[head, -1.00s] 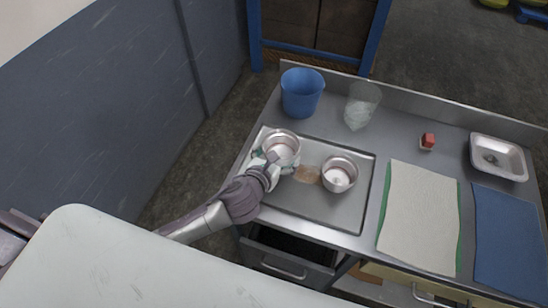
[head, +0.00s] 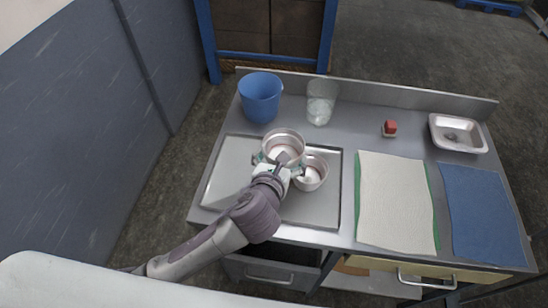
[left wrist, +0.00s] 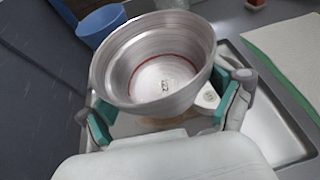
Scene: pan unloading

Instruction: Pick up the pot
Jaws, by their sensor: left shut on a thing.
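Two round metal pots show in the head view. My right gripper is not in view.
A blue bucket (head: 261,97) and a clear container (head: 322,102) stand behind the tray. A white cloth (head: 395,200) and a blue cloth (head: 483,212) lie at the right. The tray's left part is bare.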

